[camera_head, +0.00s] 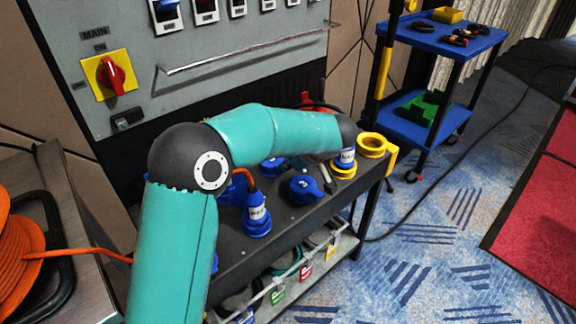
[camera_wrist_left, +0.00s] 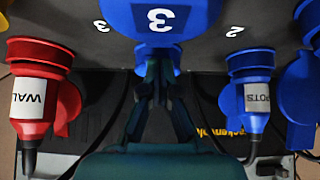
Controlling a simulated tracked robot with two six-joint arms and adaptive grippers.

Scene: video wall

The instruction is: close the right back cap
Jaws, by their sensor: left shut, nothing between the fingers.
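A blue round cap marked 3 (camera_head: 304,188) sits on the dark sloping panel (camera_head: 290,215). It fills the top centre of the left wrist view (camera_wrist_left: 160,18). My left gripper (camera_wrist_left: 157,68) is shut and empty, its dark fingertips close to the cap's near edge; I cannot tell whether they touch. A yellow ring-shaped socket (camera_head: 372,146) stands at the panel's far right corner. Which cap the task means is not marked. My right gripper is out of view.
Blue plugs (camera_head: 257,215) and a yellow-ringed plug (camera_head: 343,168) stand on the panel. The wrist view shows a red plug (camera_wrist_left: 36,92) left of my fingers and a blue plug (camera_wrist_left: 253,95) right of them.

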